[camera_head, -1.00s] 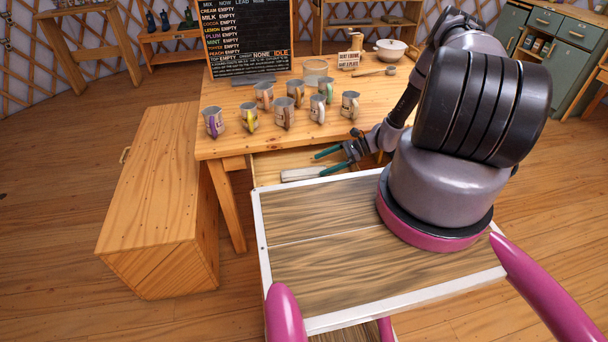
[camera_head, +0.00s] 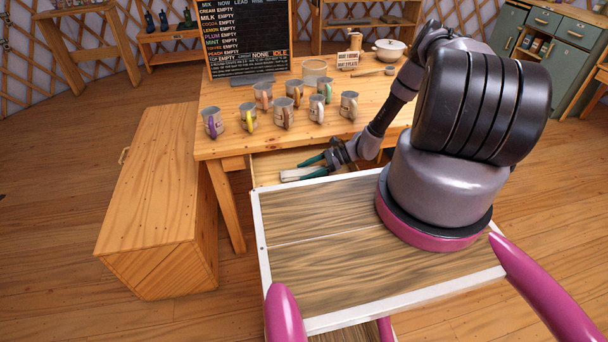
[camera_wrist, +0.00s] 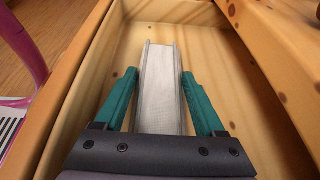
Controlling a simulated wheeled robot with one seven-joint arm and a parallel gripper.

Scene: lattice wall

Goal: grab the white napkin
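The white napkin (camera_wrist: 161,88) lies as a long folded strip in the open wooden drawer (camera_wrist: 215,45), seen in the wrist view. My gripper (camera_wrist: 160,78) is open, with one teal finger on each side of the napkin. Small gaps seem to show between the fingers and the cloth. The near part of the napkin is hidden behind my gripper's body. In the head view my gripper (camera_head: 312,166) reaches down into the drawer below the table front, and a bit of the white napkin (camera_head: 290,175) shows beside it.
Several mugs (camera_head: 284,112) stand on the wooden table (camera_head: 232,146) above the drawer. A wooden chest (camera_head: 160,190) stands at the left. The drawer walls are close around my gripper.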

